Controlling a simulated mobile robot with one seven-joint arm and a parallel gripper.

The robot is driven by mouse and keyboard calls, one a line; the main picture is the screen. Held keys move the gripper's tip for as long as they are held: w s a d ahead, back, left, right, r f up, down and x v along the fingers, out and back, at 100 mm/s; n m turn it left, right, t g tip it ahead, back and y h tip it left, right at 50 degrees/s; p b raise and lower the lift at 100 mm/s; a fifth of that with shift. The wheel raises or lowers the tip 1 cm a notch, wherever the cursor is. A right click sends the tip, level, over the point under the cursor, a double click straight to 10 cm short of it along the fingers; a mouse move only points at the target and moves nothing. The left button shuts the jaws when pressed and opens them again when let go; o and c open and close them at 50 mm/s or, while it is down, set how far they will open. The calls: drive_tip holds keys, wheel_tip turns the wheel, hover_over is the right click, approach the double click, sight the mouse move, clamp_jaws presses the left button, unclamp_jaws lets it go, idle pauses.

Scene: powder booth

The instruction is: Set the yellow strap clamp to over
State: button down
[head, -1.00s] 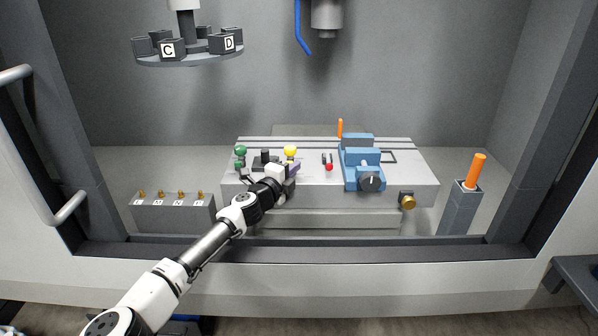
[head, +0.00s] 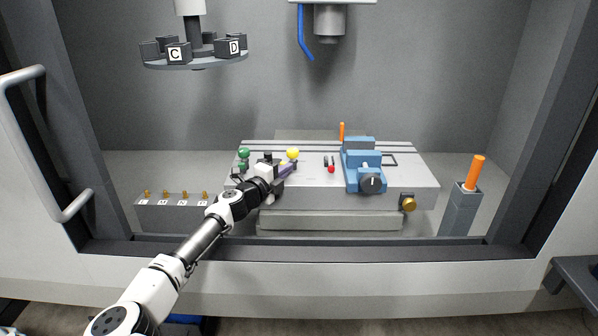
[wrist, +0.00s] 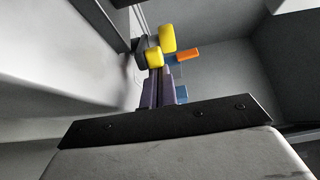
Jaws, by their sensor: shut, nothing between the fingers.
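The yellow strap clamp shows as a round yellow knob (head: 292,153) on the left half of the grey slotted table in the head view. In the wrist view I see a larger yellow piece (wrist: 167,38) and a smaller one (wrist: 155,57) just beyond my fingertips. My gripper (head: 291,166) has purple fingers, which show in the wrist view (wrist: 158,78). They are shut and empty, close to the yellow pieces. I cannot tell whether they touch. My gripper and wrist hide part of the clamp's base in the head view.
Green knobs (head: 243,154) stand left of the clamp, with a dark block between. A small red knob (head: 331,169) and a blue vise (head: 365,178) lie to the right. An orange handle (head: 342,131) stands behind. The booth's front sill (head: 330,253) runs below my arm.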

drive_tip(key=shift+w+a, duration=0.1)
drive_tip(key=shift+a, duration=0.5)
idle(0.4)
drive_tip(key=shift+s+a, duration=0.2)
drive_tip(key=b+v, duration=0.4)
drive_tip(key=v, duration=0.9)
drive_tip(key=shift+s, duration=0.1)
